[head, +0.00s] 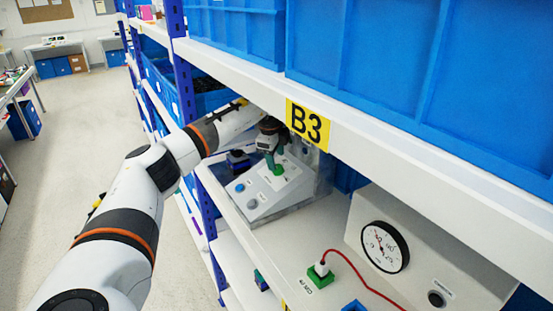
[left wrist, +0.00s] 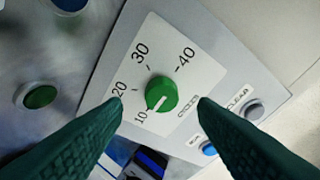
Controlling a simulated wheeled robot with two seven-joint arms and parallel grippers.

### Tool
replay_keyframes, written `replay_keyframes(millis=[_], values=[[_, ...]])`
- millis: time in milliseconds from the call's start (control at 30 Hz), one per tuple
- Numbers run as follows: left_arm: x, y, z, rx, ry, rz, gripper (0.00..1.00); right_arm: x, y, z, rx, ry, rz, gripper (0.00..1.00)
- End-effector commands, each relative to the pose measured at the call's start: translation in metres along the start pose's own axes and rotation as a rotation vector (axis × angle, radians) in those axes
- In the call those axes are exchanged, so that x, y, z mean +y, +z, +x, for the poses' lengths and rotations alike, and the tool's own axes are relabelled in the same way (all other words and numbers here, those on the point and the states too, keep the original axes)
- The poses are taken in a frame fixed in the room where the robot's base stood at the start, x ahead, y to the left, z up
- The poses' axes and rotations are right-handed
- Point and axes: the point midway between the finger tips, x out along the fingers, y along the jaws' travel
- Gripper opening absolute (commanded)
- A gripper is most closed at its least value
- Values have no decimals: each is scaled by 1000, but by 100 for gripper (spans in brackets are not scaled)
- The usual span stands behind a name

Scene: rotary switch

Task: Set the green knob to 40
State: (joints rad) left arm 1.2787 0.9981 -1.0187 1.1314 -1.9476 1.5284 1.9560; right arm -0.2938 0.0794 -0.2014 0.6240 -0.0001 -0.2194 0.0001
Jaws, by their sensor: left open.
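The green knob (left wrist: 161,93) sits on a white dial plate marked 10, 20, 30 and 40 in the left wrist view. Its white pointer line points to about the 10 mark. In the head view the knob's area on the sloped control box (head: 270,205) is partly hidden by my left gripper (head: 272,158). My left gripper's dark green fingers (left wrist: 160,102) are open, with one tip on each side of the knob. Gaps show between the tips and the knob, and the fingers hold nothing. My right gripper is in neither view.
A blue button (left wrist: 208,148) and a grey CLEAR button (left wrist: 255,110) are beside the dial plate. The shelf edge with the B3 label (head: 308,124) hangs above the box. A gauge box (head: 383,247) and a green block with a red cable (head: 320,276) stand to the right.

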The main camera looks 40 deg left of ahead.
Motion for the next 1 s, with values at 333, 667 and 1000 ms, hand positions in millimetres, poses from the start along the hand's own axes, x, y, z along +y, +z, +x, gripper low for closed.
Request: replay_keyframes(millis=[333,667,1000], values=[[-2,0,36,1,-3,1,53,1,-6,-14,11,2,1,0],[-2,0,37,0,-2,1,44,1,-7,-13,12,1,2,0],[-2,0,37,1,-1,4,9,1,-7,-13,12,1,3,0]])
